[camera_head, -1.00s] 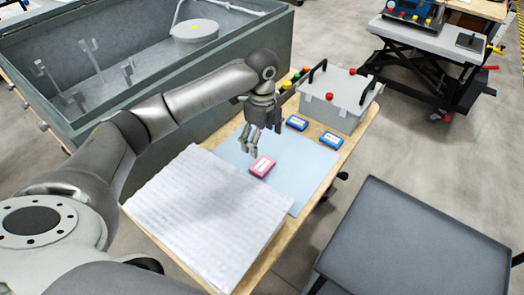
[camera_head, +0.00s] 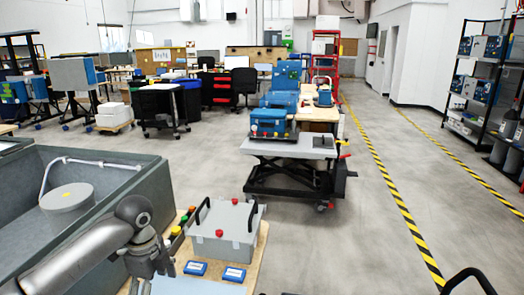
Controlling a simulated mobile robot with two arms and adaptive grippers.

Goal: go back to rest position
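My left gripper (camera_head: 150,275) hangs fingers-down over the worktable at the bottom left of the head view, its lower end partly cut by the picture's edge. Its fingers look spread apart, with nothing seen between them. Two blue boxes with white labels, one on the left (camera_head: 195,268) and one on the right (camera_head: 234,274), lie on the table to the right of the gripper. My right gripper is not in view.
A grey case with black handles and red knobs (camera_head: 226,232) stands behind the blue boxes. A grey basin (camera_head: 150,185) is on the left. A lift cart (camera_head: 290,148) carries a blue device farther back. Open floor with yellow-black tape (camera_head: 395,190) lies right.

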